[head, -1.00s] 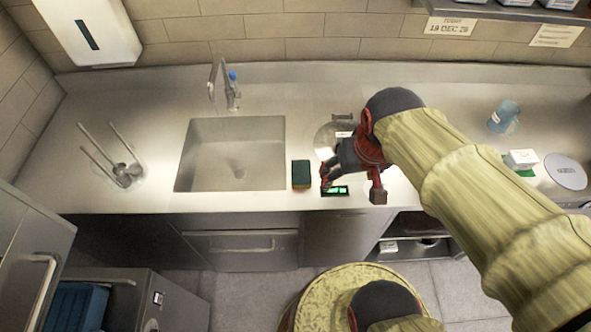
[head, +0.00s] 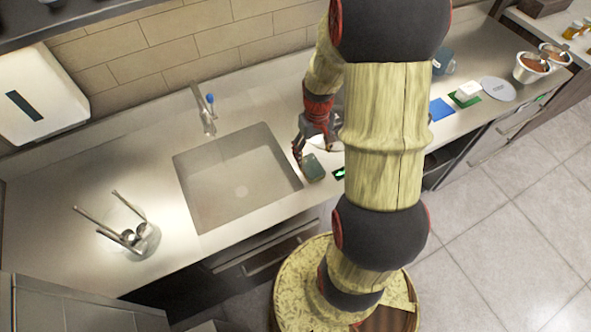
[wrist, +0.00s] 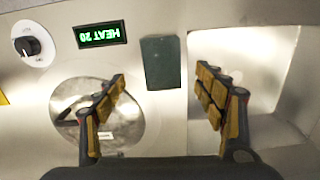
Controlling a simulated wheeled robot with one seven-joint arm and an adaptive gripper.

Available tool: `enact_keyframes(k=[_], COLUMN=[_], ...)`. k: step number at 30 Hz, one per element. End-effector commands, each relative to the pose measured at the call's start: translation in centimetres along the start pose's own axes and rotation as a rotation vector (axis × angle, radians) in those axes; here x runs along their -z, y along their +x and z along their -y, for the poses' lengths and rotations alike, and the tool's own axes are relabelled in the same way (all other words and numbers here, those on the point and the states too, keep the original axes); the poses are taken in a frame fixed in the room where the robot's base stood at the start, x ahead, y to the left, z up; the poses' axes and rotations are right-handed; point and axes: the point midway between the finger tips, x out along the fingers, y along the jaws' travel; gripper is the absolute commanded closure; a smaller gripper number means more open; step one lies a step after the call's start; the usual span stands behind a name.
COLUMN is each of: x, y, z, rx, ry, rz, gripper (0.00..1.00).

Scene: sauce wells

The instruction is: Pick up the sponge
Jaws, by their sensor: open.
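The sponge (head: 314,168) is a dark green block lying on the steel counter, just right of the sink basin. In the wrist view the sponge (wrist: 160,62) appears between the two finger tips, near their ends. My gripper (head: 313,150) is open and empty, beside and above the sponge in the head view. The yellow-padded fingers of my gripper (wrist: 161,76) are spread on either side of it in the wrist view. I cannot tell the exact height above the sponge, and I see no contact.
The sink basin (head: 235,180) is left of the sponge, with a tap (head: 204,110) behind it. A container of utensils (head: 135,235) stands far left.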

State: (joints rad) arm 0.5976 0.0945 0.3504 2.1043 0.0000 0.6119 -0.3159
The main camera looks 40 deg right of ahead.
Motion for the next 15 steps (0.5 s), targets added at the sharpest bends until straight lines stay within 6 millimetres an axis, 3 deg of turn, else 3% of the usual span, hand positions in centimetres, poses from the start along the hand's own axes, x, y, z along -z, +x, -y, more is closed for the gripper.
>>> enact_keyframes(k=[5,15], x=[0.5,0.3], y=[0.3,3.6], z=[-0.1,0.1], rx=[-0.007,-0.006], ry=[-0.044,-0.048], rz=[-0.019,-0.016], gripper=[0.3,0.3])
